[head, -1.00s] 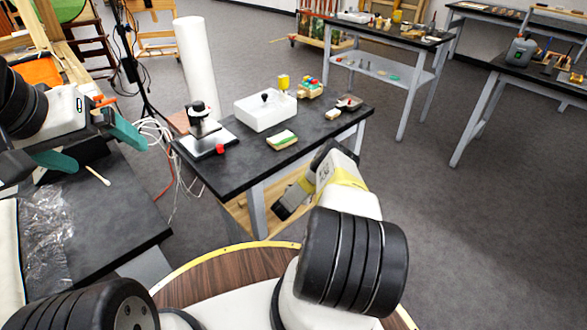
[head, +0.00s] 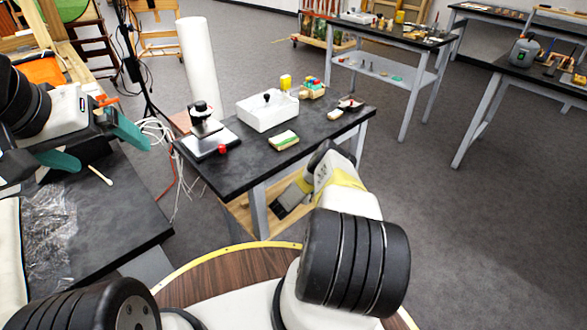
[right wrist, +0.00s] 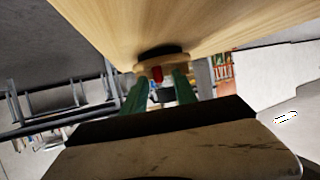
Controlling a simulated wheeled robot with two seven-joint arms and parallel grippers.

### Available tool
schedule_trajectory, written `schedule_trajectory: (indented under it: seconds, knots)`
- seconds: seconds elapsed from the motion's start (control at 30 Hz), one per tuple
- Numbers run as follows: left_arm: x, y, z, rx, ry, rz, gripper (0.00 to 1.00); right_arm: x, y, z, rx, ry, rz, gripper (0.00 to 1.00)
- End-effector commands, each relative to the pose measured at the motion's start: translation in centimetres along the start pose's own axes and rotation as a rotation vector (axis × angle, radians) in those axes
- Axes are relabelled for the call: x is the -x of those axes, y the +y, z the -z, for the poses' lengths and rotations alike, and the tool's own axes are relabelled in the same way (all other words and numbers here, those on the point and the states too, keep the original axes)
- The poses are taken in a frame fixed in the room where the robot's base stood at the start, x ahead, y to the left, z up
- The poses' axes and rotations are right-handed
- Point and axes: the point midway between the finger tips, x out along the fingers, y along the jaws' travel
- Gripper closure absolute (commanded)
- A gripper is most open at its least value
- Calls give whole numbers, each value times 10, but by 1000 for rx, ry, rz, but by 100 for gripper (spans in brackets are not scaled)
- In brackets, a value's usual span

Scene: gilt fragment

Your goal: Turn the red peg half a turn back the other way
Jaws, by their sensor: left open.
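In the right wrist view, a small red peg (right wrist: 157,74) shows below a pale wooden board (right wrist: 200,25), near a dark round part on it. The green fingers of my right gripper (right wrist: 160,78) stand apart on either side of the peg, with what looks like a gap on both sides. In the head view my right arm reaches down beside the black-topped table (head: 235,172), and its fingertips are hidden. My left gripper (head: 108,155) is open and empty at the left, above a dark bench. I cannot tell how far the peg is turned.
On the black-topped table stand a white box (head: 267,112), a device with a red knob (head: 222,149), a green-and-cream block (head: 283,140) and a toy with coloured pegs (head: 312,88). A white swab (head: 101,176) lies on the dark bench (head: 115,215).

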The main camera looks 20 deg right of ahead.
Motion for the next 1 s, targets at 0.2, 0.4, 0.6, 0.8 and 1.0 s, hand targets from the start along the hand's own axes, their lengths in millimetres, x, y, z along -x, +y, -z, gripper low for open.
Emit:
schedule_trajectory:
  seconds: [0.2, 0.4, 0.6, 0.8, 1.0]
  knots:
    - [0, 0, 0, 0, 0, 0, 0, 0, 0, 0, 1, -1, 0, 66]
    - [0, 0, 0, 0, 0, 0, 0, 7, 0, 19, 1, 2, 1, 66]
    - [0, 0, 0, 0, 0, 0, 0, 39, 9, 24, 5, -5, 3, 66]
    - [0, 0, 0, 0, 0, 0, 0, 84, 28, 10, 6, -3, 3, 66]
    - [0, 0, 0, 0, 0, 0, 0, 125, 44, -2, 5, -4, 2, 66]
